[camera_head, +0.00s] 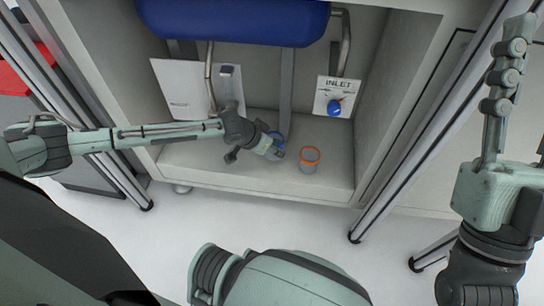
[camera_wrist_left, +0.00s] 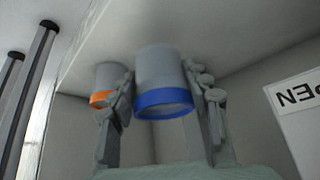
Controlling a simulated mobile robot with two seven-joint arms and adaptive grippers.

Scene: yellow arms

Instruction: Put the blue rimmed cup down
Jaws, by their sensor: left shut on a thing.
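The blue rimmed cup (camera_wrist_left: 160,68) is grey with a blue band at its rim. My left gripper (camera_head: 273,150) is shut on it, with one finger on each side in the left wrist view. That view looks upside down. In the head view the cup's blue rim (camera_head: 277,136) shows beside the fingers, low over the cabinet shelf (camera_head: 215,168); the gripper hides most of the cup. I cannot tell whether its base touches the shelf. My right gripper (camera_head: 504,85) is at the far right, away from the cups, its finger opening unclear.
An orange rimmed cup (camera_head: 310,161) stands upright on the shelf just right of the held cup; it also shows in the wrist view (camera_wrist_left: 106,82). A blue tank (camera_head: 235,18) hangs above. An INLET panel (camera_head: 336,97) with a blue knob is behind. The shelf's front right is clear.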

